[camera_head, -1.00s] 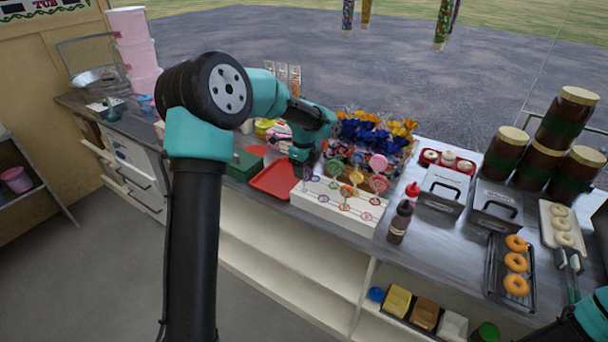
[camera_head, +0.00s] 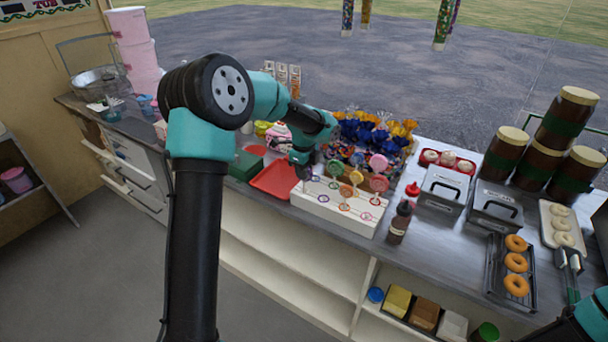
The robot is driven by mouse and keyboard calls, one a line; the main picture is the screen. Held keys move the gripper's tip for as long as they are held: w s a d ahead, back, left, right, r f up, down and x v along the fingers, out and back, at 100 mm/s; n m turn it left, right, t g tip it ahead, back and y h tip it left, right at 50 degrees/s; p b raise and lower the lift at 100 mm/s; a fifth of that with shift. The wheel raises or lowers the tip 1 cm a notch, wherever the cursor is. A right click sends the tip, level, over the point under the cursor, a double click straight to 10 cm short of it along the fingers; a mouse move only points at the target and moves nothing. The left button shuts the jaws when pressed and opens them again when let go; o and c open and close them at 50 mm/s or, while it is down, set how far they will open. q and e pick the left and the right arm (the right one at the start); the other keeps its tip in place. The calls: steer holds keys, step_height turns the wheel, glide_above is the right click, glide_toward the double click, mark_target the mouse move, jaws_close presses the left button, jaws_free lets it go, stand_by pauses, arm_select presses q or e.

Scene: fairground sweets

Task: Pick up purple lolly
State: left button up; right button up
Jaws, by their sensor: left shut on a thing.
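The white lolly stand (camera_head: 325,205) sits on the counter with several lollies upright in it, among them pink (camera_head: 378,163), green (camera_head: 335,168) and orange (camera_head: 356,177) ones. My left gripper (camera_head: 301,160) points down over the stand's left end. It is shut on the purple lolly (camera_head: 304,173), which shows as a small dark disc just under the jaws. The jaws and the lolly's stick are too small to make out clearly. Part of my right arm shows at the bottom right corner; its gripper is out of view.
A red tray (camera_head: 272,181) lies left of the stand. Wrapped sweets (camera_head: 372,130) are heaped behind it. A sauce bottle (camera_head: 400,222) stands at its right, with metal boxes (camera_head: 442,190) beyond. Counter behind the stand is crowded.

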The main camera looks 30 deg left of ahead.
arm_select(q)
jaws_close()
step_height(320, 180, up, 10)
steer(key=shift+r, duration=0.1)
stand_by(0.5)
stand_by(0.4)
step_height(320, 180, up, 6)
steer(key=shift+r, duration=0.2)
stand_by(0.3)
